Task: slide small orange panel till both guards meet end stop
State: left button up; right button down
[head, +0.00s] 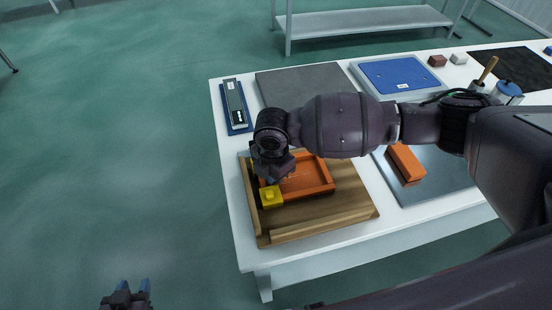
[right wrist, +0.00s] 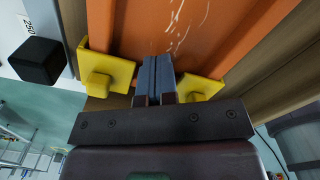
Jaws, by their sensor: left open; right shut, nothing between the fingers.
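The small orange panel (head: 312,178) has raised edges and lies in a wooden fixture (head: 350,213) at the table's near left corner. Two yellow guards sit at its left end: a near one (head: 271,197) and a far one, mostly hidden by my right arm. The right wrist view shows both guards, one left (right wrist: 100,72) and one right (right wrist: 200,88), beside the scuffed orange panel (right wrist: 170,25). My right gripper (right wrist: 157,75) is shut and empty, its blue fingertips between the guards against or just over the panel. I cannot pick out the end stop. My left gripper (head: 127,294) is open, off the table.
A grey device in a blue tray (head: 236,108) stands behind the fixture. A dark grey mat (head: 300,82) and a blue panel (head: 395,75) lie at the back. An orange block (head: 405,162) lies on a metal sheet (head: 440,180) to the right. My right arm crosses above the table.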

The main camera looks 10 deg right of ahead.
jog(key=shift+a, duration=0.35)
jog(key=shift+a, duration=0.6)
jog(key=shift+d, duration=0.1)
dwell(0.4)
jog(key=shift+d+p, duration=0.4)
jog(key=shift+d, duration=0.05)
